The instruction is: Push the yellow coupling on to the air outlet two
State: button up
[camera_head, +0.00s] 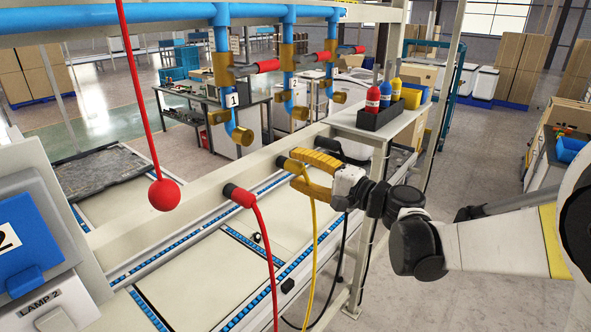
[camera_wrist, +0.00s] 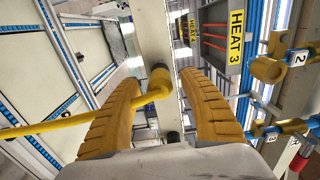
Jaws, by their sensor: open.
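My gripper (camera_head: 294,170) is open at the coupling. In the wrist view the coupling (camera_wrist: 158,76) lies between the two yellow fingers, with a visible gap on each side. Its hose (camera_wrist: 60,124) runs off to the left. Air outlet two (camera_head: 284,96), a blue pipe end with brass fittings under the label 2, hangs above the rail, clear of my gripper. Outlet two also shows in the wrist view (camera_wrist: 268,70), at the right.
Outlet one (camera_head: 240,133) hangs left of outlet two. A red coupling (camera_head: 238,194) with a red hose is at the rail. A red ball (camera_head: 164,195) hangs on a red cord. A dark tray (camera_head: 376,122) with several bottles stands behind my gripper.

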aim_at(304, 171)
jog(key=shift+w+a, duration=0.4)
jog(key=shift+a, duration=0.1)
jog(key=shift+b, duration=0.4)
dwell(0.8)
grip_shut()
jog(key=shift+d, duration=0.1)
jog(key=shift+v, duration=2.95)
